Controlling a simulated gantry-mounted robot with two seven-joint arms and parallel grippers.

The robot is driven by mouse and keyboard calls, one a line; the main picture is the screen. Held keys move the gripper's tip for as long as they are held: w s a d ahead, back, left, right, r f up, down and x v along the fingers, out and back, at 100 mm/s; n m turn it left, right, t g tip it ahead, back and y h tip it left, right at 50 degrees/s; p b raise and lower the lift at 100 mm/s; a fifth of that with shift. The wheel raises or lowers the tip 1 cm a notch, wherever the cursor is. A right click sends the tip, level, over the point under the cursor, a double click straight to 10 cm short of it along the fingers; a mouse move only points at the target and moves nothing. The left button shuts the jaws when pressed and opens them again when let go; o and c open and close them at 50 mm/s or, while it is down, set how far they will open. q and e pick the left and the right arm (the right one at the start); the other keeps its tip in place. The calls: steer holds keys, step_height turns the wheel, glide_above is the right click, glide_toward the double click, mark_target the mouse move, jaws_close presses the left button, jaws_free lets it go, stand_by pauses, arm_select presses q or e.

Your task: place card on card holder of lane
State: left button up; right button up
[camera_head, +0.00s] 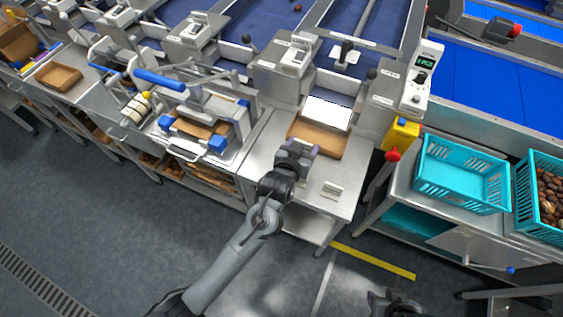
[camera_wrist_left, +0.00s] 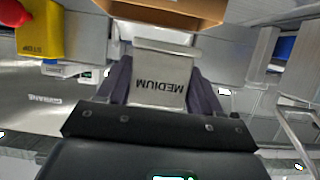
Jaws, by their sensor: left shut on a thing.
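My left gripper (camera_head: 298,150) is over the steel table, in front of an open cardboard box (camera_head: 318,138). In the left wrist view it is shut on a pale grey card (camera_wrist_left: 158,88) marked MEDIUM, which reads upside down there. The dark fingers stand on both sides of the card. In the head view the gripper hides the card. I cannot pick out the lane's card holder for certain. The dark end of another arm, probably my right gripper (camera_head: 392,303), shows at the bottom edge; its jaws are unclear.
The steel table (camera_head: 263,160) carries a small pale slotted block (camera_head: 332,190) near its front right. A white panel (camera_head: 328,113) is behind the box. A yellow stop box (camera_head: 402,134) with a red button stands right of it. A turquoise crate (camera_head: 449,192) is further right.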

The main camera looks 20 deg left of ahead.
arm_select(q)
steer(key=a+f, duration=0.1)
steer(key=a, duration=0.1)
steer(key=a+f, duration=0.2)
steer(key=a, duration=0.1)
steer(key=s+a+f, duration=0.1)
steer(key=a, duration=0.2)
steer(key=shift+f, duration=0.4)
steer(key=shift+f+b, duration=0.5)
steer(key=shift+f, duration=1.5)
steer(key=shift+f, duration=0.15)
steer(key=o, duration=1)
